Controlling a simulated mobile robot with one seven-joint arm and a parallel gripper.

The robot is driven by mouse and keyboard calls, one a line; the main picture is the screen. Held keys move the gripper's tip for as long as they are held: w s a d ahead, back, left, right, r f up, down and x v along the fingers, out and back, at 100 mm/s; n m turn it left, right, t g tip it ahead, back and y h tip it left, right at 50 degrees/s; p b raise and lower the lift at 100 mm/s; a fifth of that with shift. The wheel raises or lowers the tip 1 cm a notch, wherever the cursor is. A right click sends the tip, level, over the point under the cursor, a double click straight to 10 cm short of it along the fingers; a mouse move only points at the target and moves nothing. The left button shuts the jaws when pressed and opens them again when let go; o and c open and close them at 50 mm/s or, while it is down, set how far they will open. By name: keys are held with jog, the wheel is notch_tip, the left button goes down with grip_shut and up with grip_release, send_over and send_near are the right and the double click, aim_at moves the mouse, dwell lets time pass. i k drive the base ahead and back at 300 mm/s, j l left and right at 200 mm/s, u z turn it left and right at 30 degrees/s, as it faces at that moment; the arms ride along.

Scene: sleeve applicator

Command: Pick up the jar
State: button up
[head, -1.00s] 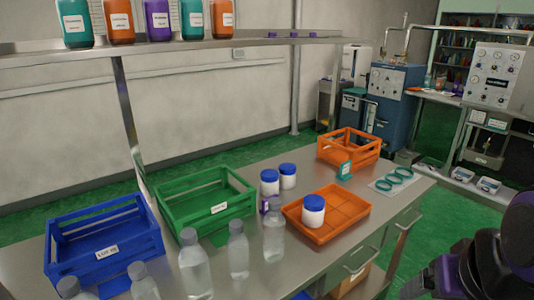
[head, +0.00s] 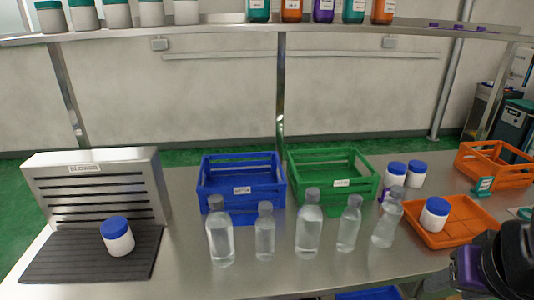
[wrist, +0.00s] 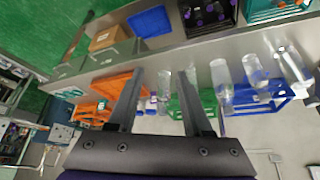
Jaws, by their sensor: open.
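Several white jars with blue lids show in the head view. One jar (head: 117,237) stands upright on a dark ribbed mat (head: 60,265) in front of the metal blower (head: 95,190) at the left. Another jar (head: 435,214) stands in the orange tray (head: 465,236) at the right. Two more jars (head: 416,174) (head: 396,174) stand behind that tray, partly hidden by a bottle. My gripper (wrist: 150,73) is open in the wrist view, with nothing between its fingertips. It is apart from all the jars. In the head view only my dark arm shows at lower right.
A row of clear bottles (head: 308,232) stands along the middle of the bench. Behind them are a blue crate (head: 242,206) and a green crate (head: 375,190). An orange crate (head: 495,172) is at far right. A shelf (head: 225,27) runs above. Bench between mat and bottles is clear.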

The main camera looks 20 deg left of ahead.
aim_at(118, 236)
jog(key=u, duration=2.2)
jog(key=i+j+z, duration=0.1)
jog(key=z, duration=0.5)
jog(key=i+j+z, duration=0.1)
jog(key=j+z, duration=0.45)
jog(key=j, duration=0.2)
jog(key=i+j+z, duration=0.1)
jog(key=j, duration=0.7)
jog(key=k+j+z, duration=0.2)
jog(key=l, duration=0.65)
jog(key=j+u, duration=0.1)
jog(key=i+j, duration=0.05)
